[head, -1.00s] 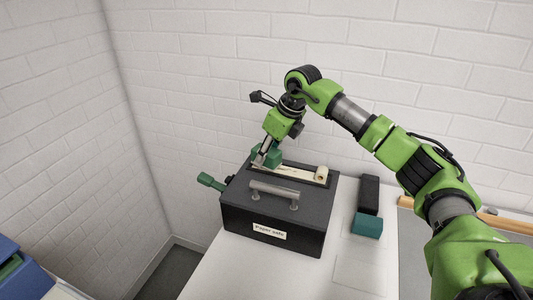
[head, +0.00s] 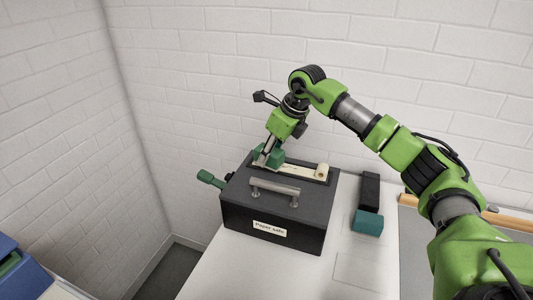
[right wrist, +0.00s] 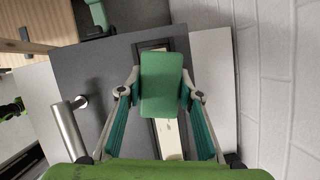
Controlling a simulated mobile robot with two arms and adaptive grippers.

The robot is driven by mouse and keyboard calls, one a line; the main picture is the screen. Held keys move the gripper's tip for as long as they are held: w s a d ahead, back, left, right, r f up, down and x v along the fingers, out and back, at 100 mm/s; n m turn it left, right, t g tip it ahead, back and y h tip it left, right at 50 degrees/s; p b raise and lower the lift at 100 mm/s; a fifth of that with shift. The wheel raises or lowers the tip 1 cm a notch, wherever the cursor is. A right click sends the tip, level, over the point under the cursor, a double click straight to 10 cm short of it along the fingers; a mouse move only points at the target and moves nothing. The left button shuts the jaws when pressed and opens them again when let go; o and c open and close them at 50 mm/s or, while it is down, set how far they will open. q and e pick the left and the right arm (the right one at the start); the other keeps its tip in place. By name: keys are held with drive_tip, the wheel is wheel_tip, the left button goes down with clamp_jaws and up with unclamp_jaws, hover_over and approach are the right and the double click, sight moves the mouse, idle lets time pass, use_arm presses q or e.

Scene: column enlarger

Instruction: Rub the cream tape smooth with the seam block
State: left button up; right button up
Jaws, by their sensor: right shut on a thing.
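The black box labelled "Paper safe" (head: 272,212) stands on the white table. My right gripper (head: 267,156) is shut on the green seam block (head: 277,158) over the tape's left part. In the right wrist view the seam block (right wrist: 161,85) sits between both fingers and covers part of the tape (right wrist: 168,140). I cannot tell whether the block's underside touches the tape. My left gripper is not in view.
A metal handle (head: 275,187) stands up on the box top, in front of the tape. A green side handle (head: 208,178) sticks out left. A teal block (head: 368,222) and a black block (head: 370,190) lie right of the box. The table's front right is clear.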

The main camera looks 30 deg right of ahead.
sight(283, 161)
drive_tip(key=shift+s+d+b, duration=0.5)
drive_tip(key=shift+s+d, duration=1.1)
drive_tip(key=shift+s, duration=0.3)
drive_tip(key=shift+s+d+f, duration=0.15)
drive_tip(key=shift+s+d, duration=0.25)
drive_tip(key=shift+s+d+b, duration=0.95)
drive_tip(key=shift+s+d, duration=0.45)
drive_tip(key=shift+s, duration=0.3)
drive_tip(key=shift+w+a+r+p, duration=0.2)
drive_tip(key=shift+w+a+p, duration=0.1)
drive_tip(key=shift+p, duration=0.2)
drive_tip(key=shift+w+a+p, duration=0.35)
drive_tip(key=shift+w+a, duration=0.1)
drive_tip(key=shift+w, duration=0.05)
drive_tip(key=shift+w+a+f+p, duration=0.1)
drive_tip(key=shift+w+a+p, duration=0.35)
drive_tip(key=shift+w+a, duration=0.65)
